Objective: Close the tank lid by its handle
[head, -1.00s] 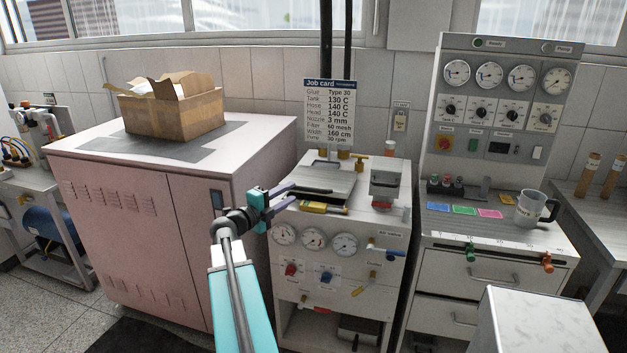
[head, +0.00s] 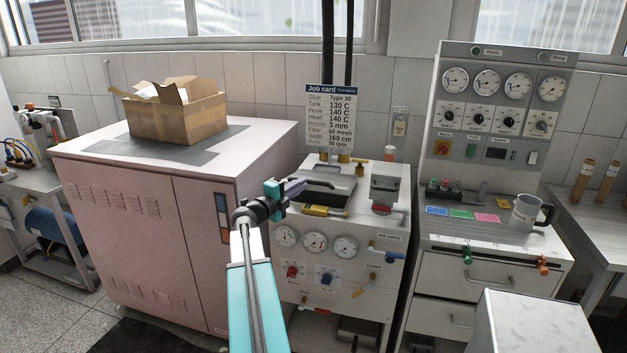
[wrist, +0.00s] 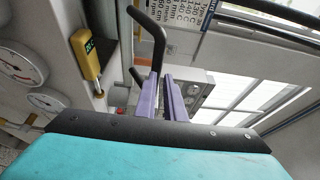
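The tank lid (head: 335,189) is a dark grey panel on top of the grey machine, partly hidden by my gripper. Its tilt is hard to tell in the head view. A black bent handle (wrist: 157,40) rises close beyond my fingertips in the wrist view; its lower end passes behind or beside the left finger. My gripper (head: 298,190) is at the lid's left front side. In the wrist view its two purple fingers (wrist: 161,80) stand a small gap apart. I see no firm hold on the handle.
A yellow device with a green display (wrist: 86,55) is beside the handle. Gauges (head: 315,242) and knobs fill the machine's front. A pink cabinet (head: 150,230) with a cardboard box (head: 178,115) stands left. A control panel (head: 497,115) and jug (head: 526,212) are right.

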